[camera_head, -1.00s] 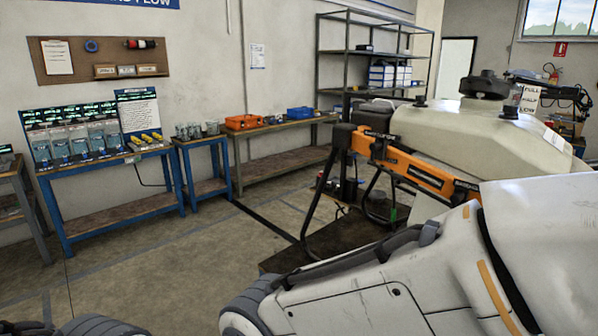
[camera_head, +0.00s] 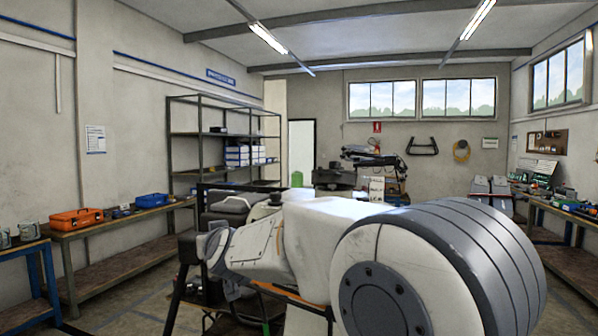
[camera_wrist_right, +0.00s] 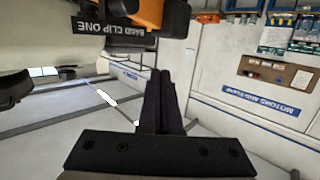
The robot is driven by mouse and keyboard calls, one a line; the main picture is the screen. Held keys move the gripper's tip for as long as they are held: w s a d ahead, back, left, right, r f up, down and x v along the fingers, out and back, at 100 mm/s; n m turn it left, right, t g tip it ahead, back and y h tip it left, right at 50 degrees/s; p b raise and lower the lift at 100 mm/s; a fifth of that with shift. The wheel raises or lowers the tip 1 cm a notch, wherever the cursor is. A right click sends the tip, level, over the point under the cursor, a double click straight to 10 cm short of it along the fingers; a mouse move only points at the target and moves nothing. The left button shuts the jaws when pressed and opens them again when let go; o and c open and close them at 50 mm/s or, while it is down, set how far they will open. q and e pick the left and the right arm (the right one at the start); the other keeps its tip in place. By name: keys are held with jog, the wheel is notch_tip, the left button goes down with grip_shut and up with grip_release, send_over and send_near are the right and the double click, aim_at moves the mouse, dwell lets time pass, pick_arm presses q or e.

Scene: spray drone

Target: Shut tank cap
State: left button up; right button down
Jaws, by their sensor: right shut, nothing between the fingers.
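The black tank cap (camera_head: 277,198) shows small in the head view, just above my white arm. A pale part of the tank (camera_head: 236,204) shows beside it; my arm hides most of the rest. I cannot tell from here whether the cap is seated or raised. In the right wrist view, my right gripper (camera_wrist_right: 160,76) has its dark fingers together with nothing between them. An orange part (camera_wrist_right: 145,12) with a black label is close beyond the fingertips. A pale surface (camera_wrist_right: 45,48) and a dark rounded part (camera_wrist_right: 10,88) lie at the left. My left gripper is not in view.
A bench with an orange toolbox (camera_head: 76,218) and a blue box (camera_head: 152,200) runs along the left wall. A metal shelf (camera_head: 222,133) stands behind. Another bench (camera_head: 560,212) lines the right wall. The wall board (camera_wrist_right: 275,76) appears upside down in the wrist view.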

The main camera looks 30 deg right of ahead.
aim_at(327, 170)
jog(key=s+d+r+m+g+h+p, duration=0.15)
jog(key=d+r+m+h, duration=0.45)
jog(key=d, duration=0.7)
jog(key=s+d+r+m+g+h, duration=0.1)
jog(key=s+d+r+m+h, duration=0.15)
jog(key=d+r+h, duration=0.9)
jog(key=w+d+y+p, duration=0.3)
jog(key=w+d+p, duration=0.2)
jog(key=w+d, duration=0.3)
jog(key=shift+m, duration=0.25)
jog(key=shift+s+d+f, duration=0.1)
jog(key=shift+s+f, duration=0.15)
jog(key=shift+f, duration=0.55)
jog(key=shift+s+d+f, duration=0.1)
jog(key=shift+s+f, duration=0.1)
jog(key=shift+f, duration=0.55)
jog(key=shift+s+d+f, duration=0.1)
jog(key=shift+s+f, duration=0.15)
jog(key=shift+f, duration=0.55)
jog(key=shift+t+h, duration=0.45)
jog(key=f+b, duration=0.2)
jog(key=b, duration=0.1)
jog(key=f+b, duration=0.2)
jog(key=b, duration=0.1)
jog(key=f+b, duration=0.2)
jog(key=b, duration=0.1)
jog(key=shift+s+a+f+b, duration=0.1)
jog(key=shift+s+a+b, duration=0.2)
jog(key=shift+s+a, duration=0.1)
